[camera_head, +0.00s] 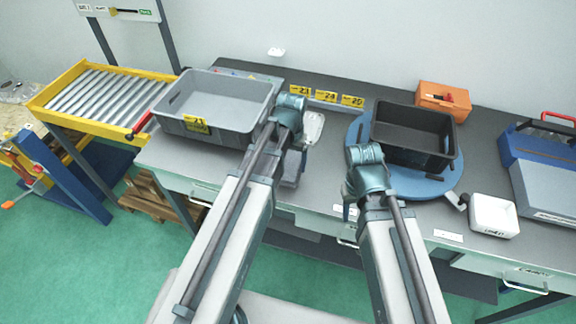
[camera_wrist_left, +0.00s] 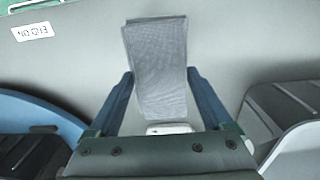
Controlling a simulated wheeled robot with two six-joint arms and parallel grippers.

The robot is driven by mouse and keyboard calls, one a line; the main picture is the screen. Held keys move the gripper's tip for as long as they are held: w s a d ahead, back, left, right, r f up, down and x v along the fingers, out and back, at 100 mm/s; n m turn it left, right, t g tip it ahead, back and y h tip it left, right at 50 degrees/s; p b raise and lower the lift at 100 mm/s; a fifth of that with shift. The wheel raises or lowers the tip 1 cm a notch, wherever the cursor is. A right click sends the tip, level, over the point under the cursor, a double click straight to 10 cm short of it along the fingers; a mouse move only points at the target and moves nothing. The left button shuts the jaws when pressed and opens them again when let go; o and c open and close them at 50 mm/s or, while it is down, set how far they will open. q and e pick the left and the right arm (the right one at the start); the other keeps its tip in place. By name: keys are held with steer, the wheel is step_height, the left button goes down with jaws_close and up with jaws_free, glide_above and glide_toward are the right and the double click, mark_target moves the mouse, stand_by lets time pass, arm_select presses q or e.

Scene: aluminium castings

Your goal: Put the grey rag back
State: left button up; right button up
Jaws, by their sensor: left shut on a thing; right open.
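The grey rag (camera_wrist_left: 158,65) is between the two fingers of my left gripper (camera_wrist_left: 158,108), which is shut on it. In the left wrist view it is a flat, woven grey strip extending out past the fingers. In the head view the left gripper (camera_head: 297,150) is over the bench between the grey bin and the blue turntable, partly hidden by its own arm. The rag (camera_head: 291,170) shows there only as a small grey patch near the front edge. My right gripper (camera_head: 349,208) is open near the bench's front edge, in front of the turntable, with nothing seen in it.
A grey bin (camera_head: 212,88) marked 21 stands left. A black crate (camera_head: 412,135) sits on the blue turntable (camera_head: 425,188). A whitish item (camera_head: 313,127) lies beside the left gripper.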

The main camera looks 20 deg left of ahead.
mark_target(288, 160)
arm_select(q)
steer(key=shift+w+a, duration=0.35)
steer(key=shift+w, duration=0.1)
steer(key=f+b, duration=0.4)
steer(key=shift+w+a, duration=0.3)
steer(key=shift+w, duration=0.05)
steer(key=shift+r, duration=0.2)
steer(key=shift+f, duration=0.15)
steer(key=o, duration=1)
